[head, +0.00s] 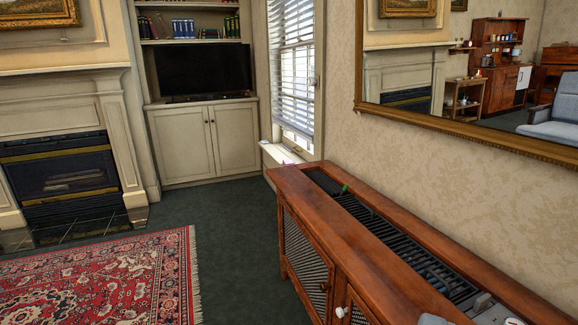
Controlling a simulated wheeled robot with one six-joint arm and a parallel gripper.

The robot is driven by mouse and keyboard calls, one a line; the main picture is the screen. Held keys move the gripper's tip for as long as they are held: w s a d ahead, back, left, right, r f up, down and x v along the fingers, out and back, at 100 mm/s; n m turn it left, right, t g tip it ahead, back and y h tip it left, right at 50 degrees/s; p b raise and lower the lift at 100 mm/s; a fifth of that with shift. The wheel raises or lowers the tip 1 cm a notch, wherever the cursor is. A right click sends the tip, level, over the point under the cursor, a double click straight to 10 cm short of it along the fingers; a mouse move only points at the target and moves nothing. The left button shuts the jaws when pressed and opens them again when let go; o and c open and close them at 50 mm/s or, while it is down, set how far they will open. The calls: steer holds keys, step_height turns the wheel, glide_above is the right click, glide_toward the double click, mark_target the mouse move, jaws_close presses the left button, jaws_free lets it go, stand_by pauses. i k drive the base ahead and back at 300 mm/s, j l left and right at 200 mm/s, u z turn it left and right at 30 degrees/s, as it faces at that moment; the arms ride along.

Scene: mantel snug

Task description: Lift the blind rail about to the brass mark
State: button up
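The white slatted blind (292,62) hangs in the window at the back, in the head view. Its slats cover most of the glass, and its bottom rail (293,134) hangs a little above the sill. The rail is small and far off, so I cannot make out its exact shape or tilt. I cannot make out a brass mark on the window frame. My gripper is not clearly in view, and nothing of mine is seen touching the blind.
A long wooden cabinet (292,180) with a dark slatted top stands along the right wall, below a gilt mirror (450,128). Dark green carpet (237,220) lies open between it and the red rug (110,285). A fireplace (62,172) is at left, a television (205,70) at the back.

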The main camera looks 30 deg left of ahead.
mark_target(309, 141)
steer(key=i+j+u, duration=0.15)
steer(key=i+j, duration=0.2)
steer(key=i, duration=0.15)
steer(key=i+j+u, duration=0.15)
steer(key=i+j, duration=0.15)
steer(key=i, duration=0.2)
steer(key=i+j+u, duration=0.15)
steer(key=i, duration=0.35)
steer(key=i+j+u, duration=0.15)
steer(key=i+j, duration=0.15)
steer(key=i, duration=0.25)
